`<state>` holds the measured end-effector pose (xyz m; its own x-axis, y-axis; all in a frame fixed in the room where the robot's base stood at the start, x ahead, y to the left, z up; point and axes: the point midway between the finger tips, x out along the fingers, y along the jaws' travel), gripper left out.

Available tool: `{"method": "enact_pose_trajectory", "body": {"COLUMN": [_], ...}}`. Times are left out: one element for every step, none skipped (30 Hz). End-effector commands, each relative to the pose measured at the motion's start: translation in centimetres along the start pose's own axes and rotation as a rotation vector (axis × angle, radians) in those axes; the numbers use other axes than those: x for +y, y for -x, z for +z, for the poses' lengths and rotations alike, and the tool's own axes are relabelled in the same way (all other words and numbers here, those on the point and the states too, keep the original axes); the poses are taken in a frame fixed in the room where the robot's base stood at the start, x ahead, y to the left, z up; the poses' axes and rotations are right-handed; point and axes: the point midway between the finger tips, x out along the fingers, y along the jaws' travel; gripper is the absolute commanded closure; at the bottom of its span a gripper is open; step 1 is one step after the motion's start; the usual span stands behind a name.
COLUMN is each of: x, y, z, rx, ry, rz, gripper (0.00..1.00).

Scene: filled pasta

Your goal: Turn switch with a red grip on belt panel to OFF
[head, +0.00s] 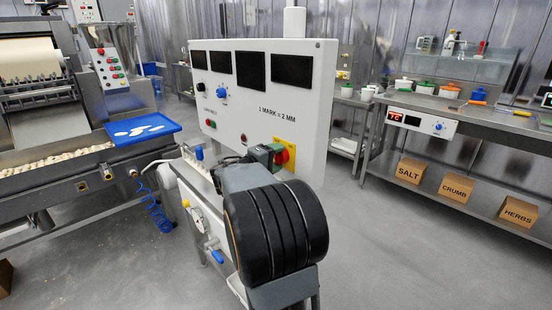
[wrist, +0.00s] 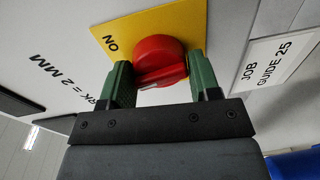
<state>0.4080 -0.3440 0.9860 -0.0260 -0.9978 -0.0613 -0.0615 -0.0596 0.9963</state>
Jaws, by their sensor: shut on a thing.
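The switch with a red grip (wrist: 158,52) sits on a yellow plate (wrist: 186,22) on the white belt panel (head: 262,95). In the wrist view, my gripper (wrist: 159,74) has one green finger on each side of the red grip and is shut on it. The word ON shows on the plate left of the grip, upside down; no OFF mark is visible. In the head view, the red grip (head: 284,156) shows at the panel's lower right, partly behind my gripper (head: 269,153). Its exact turn is hard to tell.
A JOB GUIDE 25 label (wrist: 277,60) is right of the switch. A pasta machine with a blue tray (head: 143,128) stands left. Open floor (head: 385,230) lies right.

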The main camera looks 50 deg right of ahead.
Motion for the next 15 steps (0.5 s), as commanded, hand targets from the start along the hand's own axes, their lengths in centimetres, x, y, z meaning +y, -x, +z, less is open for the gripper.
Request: {"method": "enact_pose_trajectory", "body": {"x": [0.24, 0.26, 0.29, 0.31, 0.33, 0.35, 0.36, 0.37, 0.38, 0.38, 0.38, 0.38, 0.38, 0.38, 0.38], "y": [0.02, 0.02, 0.02, 0.02, 0.02, 0.03, 0.03, 0.03, 0.03, 0.03, 0.03, 0.03, 0.03, 0.03, 0.03], "z": [-0.03, -0.04, -0.05, -0.06, -0.07, -0.08, -0.09, -0.1, -0.11, -0.11, -0.12, -0.12, -0.13, -0.13, -0.13], "rx": [-0.004, -0.005, -0.007, -0.009, -0.01, -0.013, -0.014, -0.016, -0.018, -0.02, -0.021, -0.023, -0.025, -0.026, -0.028], "ry": [0.043, 0.071, 0.109, 0.137, 0.164, 0.201, 0.228, 0.255, 0.29, 0.316, 0.34, 0.371, 0.395, 0.416, 0.443], "rz": [-0.001, -0.003, -0.004, -0.005, -0.006, -0.008, -0.009, -0.01, -0.011, -0.012, -0.013, -0.014, -0.015, -0.016, -0.017], "gripper": [0.67, 0.67, 0.67, 0.67, 0.67, 0.67, 0.67, 0.67, 0.67, 0.67, 0.67, 0.67, 0.67, 0.67, 0.67]}}
